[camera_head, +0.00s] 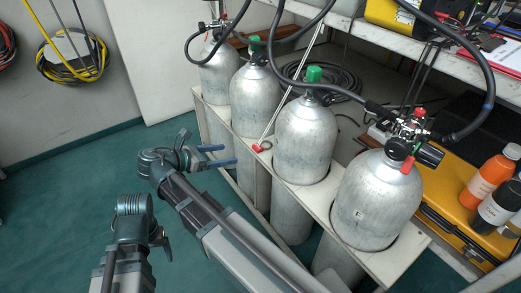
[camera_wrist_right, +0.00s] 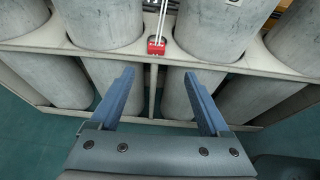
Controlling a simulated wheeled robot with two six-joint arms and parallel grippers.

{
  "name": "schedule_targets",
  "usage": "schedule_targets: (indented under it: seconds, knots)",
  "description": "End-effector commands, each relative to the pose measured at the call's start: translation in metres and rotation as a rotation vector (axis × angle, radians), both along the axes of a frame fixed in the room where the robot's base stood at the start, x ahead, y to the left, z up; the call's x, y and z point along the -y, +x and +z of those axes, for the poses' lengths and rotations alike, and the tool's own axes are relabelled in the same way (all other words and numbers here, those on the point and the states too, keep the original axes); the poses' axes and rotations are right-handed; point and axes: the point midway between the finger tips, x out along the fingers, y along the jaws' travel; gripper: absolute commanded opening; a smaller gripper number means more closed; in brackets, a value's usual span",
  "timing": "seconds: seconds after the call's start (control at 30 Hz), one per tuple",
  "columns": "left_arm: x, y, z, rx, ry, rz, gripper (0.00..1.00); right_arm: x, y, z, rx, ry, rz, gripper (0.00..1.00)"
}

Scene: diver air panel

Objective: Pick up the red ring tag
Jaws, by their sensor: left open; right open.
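A small red ring tag (camera_head: 262,147) hangs at the lower end of a thin white line beside the rack's near edge, between two cylinders. In the right wrist view the red tag (camera_wrist_right: 156,46) is ahead of the fingers, slightly left of centre between them. My right gripper (camera_head: 222,155) is open and empty, short of the tag and to its left in the head view. Its blue fingers (camera_wrist_right: 162,92) stand apart with a clear gap. My left gripper (camera_head: 160,240) is at the lower left, far from the tag; its fingers are hard to make out.
Several grey cylinders stand in a white rack (camera_head: 322,205). Black hoses (camera_head: 484,80) loop above. A yellow case (camera_head: 455,190) and two bottles are at the right. The green floor at left is clear.

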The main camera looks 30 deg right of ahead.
Motion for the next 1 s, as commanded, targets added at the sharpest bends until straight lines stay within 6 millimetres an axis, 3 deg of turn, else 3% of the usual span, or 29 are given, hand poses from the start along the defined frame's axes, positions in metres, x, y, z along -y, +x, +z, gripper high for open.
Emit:
schedule_targets:
  seconds: [0.4, 0.83, 1.0]
  knots:
    - [0.0, 0.0, -0.029, 0.001, 0.0, 0.0, 0.81, 0.065, 0.007, -0.029, 0.001, 0.001, -0.003, 0.8]
    - [0.0, 0.0, -0.031, 0.001, 0.0, 0.0, 0.81, 0.08, 0.01, -0.031, 0.001, 0.001, -0.002, 0.8]
    - [0.0, 0.0, -0.033, 0.0, 0.0, 0.0, 0.81, 0.098, 0.016, -0.034, 0.002, 0.001, -0.004, 0.8]
